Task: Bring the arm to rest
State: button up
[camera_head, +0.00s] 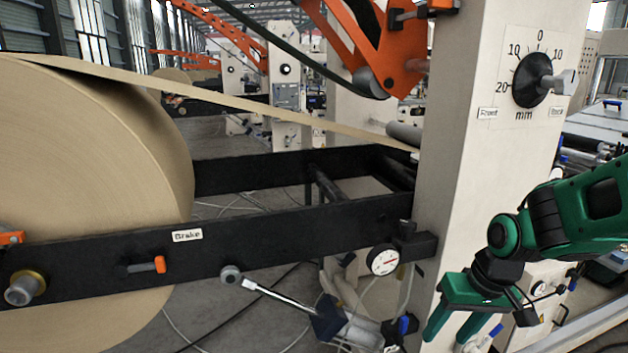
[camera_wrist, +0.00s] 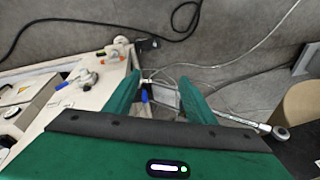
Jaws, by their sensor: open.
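My gripper (camera_head: 455,330) is at the lower right of the head view, at the end of my green arm, in front of the cream machine column. Its green fingers point down and are apart, with nothing held between them. In the wrist view my gripper (camera_wrist: 168,85) shows two spread green fingers. Cables, a blue-handled part and the floor show in and beyond the gap.
A large kraft paper roll (camera_head: 90,180) fills the left. A black beam (camera_head: 300,240) labelled Brake carries a gauge (camera_head: 383,260). The cream column (camera_head: 480,150) bears a black dial (camera_head: 533,80). A silver lever (camera_head: 275,297) slopes below the beam.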

jog(key=s+d+r+m+g+h, duration=0.1)
jog(key=s+d+r+m, duration=0.2)
jog(key=s+d, duration=0.4)
jog(key=s+d+r+m+g, duration=0.1)
jog(key=s+d+r+m, duration=0.2)
jog(key=s+d, duration=0.4)
jog(key=s, duration=0.3)
jog(key=shift+s+h, duration=0.4)
jog(key=shift+r, duration=0.1)
jog(key=shift+w+f, duration=0.25)
jog(key=shift+w, duration=0.45)
